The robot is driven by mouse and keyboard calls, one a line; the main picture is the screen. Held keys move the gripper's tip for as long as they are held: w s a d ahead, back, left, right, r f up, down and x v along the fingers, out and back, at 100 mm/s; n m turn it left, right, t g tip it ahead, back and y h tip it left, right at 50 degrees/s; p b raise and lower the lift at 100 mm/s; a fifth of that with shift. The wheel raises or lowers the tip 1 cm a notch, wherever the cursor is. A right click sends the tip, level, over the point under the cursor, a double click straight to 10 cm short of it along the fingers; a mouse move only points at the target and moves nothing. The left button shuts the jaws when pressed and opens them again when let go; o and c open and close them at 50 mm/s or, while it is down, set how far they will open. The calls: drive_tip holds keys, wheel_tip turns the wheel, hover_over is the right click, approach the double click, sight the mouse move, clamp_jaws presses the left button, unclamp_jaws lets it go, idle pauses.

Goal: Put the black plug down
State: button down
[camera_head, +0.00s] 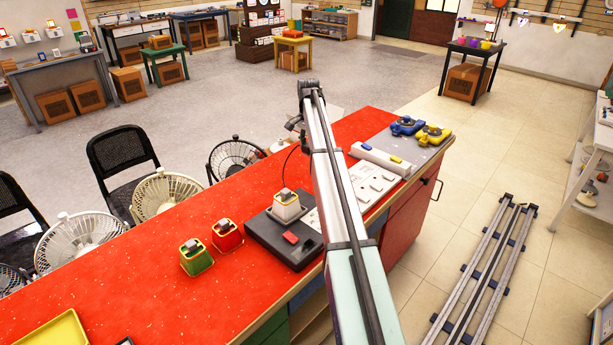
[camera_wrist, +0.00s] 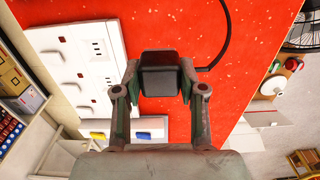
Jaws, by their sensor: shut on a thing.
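The black plug (camera_wrist: 160,80) is between the two fingers of my gripper (camera_wrist: 160,70), which is shut on it. A black cable (camera_wrist: 226,42) curves off to the right of the plug in the wrist view. The red worktop (camera_wrist: 205,110) lies behind the plug in that view; I cannot tell the height of the plug above it. In the head view my arm hides most of the gripper and the plug cannot be made out. The white socket panel (camera_wrist: 62,45) is left of the plug in the wrist view and also shows in the head view (camera_head: 372,186).
On the red worktop (camera_head: 150,262) stand a dark box (camera_head: 268,238) with a white-based switch, and red (camera_head: 226,238) and green (camera_head: 196,260) switch blocks. Blue (camera_head: 405,126) and yellow (camera_head: 433,134) devices sit at the far right end. Fans and chairs line the left side.

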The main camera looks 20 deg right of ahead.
sight(308, 183)
wheel_tip(308, 183, down, 14)
drive_tip(key=p, duration=0.2)
drive_tip(key=shift+r+p, duration=0.1)
drive_tip(key=shift+p, duration=0.3)
drive_tip(key=c, duration=0.7)
unclamp_jaws()
drive_tip(key=shift+o, duration=0.2)
wheel_tip(308, 183, up, 12)
drive_tip(key=b, duration=0.3)
